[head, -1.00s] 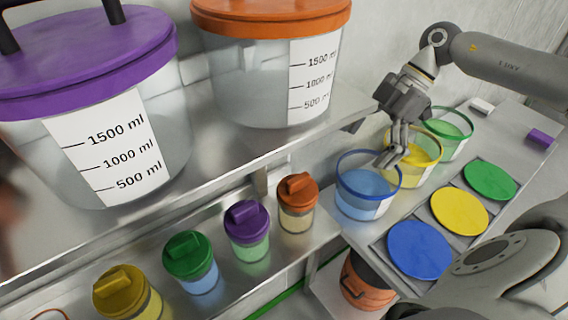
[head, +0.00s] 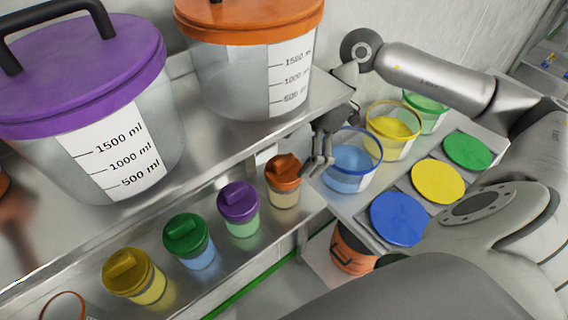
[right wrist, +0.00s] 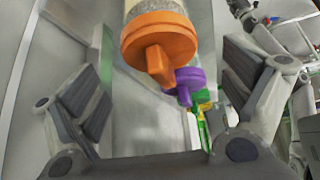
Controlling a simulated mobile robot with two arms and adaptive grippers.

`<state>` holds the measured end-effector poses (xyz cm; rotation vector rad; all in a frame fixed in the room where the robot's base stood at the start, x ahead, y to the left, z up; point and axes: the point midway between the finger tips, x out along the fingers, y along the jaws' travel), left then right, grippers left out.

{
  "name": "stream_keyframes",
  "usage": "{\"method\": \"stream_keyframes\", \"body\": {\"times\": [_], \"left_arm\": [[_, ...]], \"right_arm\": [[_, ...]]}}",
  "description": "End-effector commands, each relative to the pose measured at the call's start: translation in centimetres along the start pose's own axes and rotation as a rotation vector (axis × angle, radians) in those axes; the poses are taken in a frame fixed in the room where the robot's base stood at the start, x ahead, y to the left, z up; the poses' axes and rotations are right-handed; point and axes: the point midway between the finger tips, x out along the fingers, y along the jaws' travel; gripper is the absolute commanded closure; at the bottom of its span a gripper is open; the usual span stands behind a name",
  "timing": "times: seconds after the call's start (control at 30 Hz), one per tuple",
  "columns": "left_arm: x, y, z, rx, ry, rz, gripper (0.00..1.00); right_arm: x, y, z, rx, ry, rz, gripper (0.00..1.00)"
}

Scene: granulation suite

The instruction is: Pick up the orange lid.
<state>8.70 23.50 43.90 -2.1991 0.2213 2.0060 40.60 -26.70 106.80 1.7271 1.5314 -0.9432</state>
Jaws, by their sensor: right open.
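A small jar (head: 284,196) with an orange lid (head: 283,168) stands at the right end of the row on the lower shelf. The lid has a raised bar grip and sits on the jar. My right gripper (head: 315,168) is open and empty, just right of this lid and beside the blue-rimmed cup. In the right wrist view the orange lid (right wrist: 158,42) shows between the spread fingers, apart from both. A much larger orange lid (head: 250,20) covers a big clear container on the upper shelf. My left gripper is not in view.
Jars with purple (head: 238,201), green (head: 186,234) and yellow (head: 128,271) lids continue the row leftward. A blue-rimmed cup (head: 350,178) stands close to my right gripper. The upper shelf edge (head: 200,173) overhangs behind the row. Blue, yellow and green discs (head: 398,219) lie at right.

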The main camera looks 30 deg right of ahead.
Motion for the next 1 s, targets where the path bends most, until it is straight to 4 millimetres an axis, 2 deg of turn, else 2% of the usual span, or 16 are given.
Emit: {"method": "stream_keyframes", "body": {"times": [0.2, 0.47, 0.8, 1.0], "left_arm": [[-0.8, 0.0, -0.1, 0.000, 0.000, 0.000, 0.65], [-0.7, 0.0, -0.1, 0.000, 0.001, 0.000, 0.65], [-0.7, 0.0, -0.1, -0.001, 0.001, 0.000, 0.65], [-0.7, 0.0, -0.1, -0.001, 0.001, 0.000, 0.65]], "right_arm": [[2.7, -0.1, -0.1, -0.001, 0.001, -0.004, 0.05], [3.1, -0.1, 0.0, -0.001, 0.001, -0.001, 0.05], [3.1, -0.1, 0.0, -0.001, 0.000, -0.001, 0.47], [3.1, -0.1, 0.0, -0.001, 0.000, -0.002, 0.49]]}}
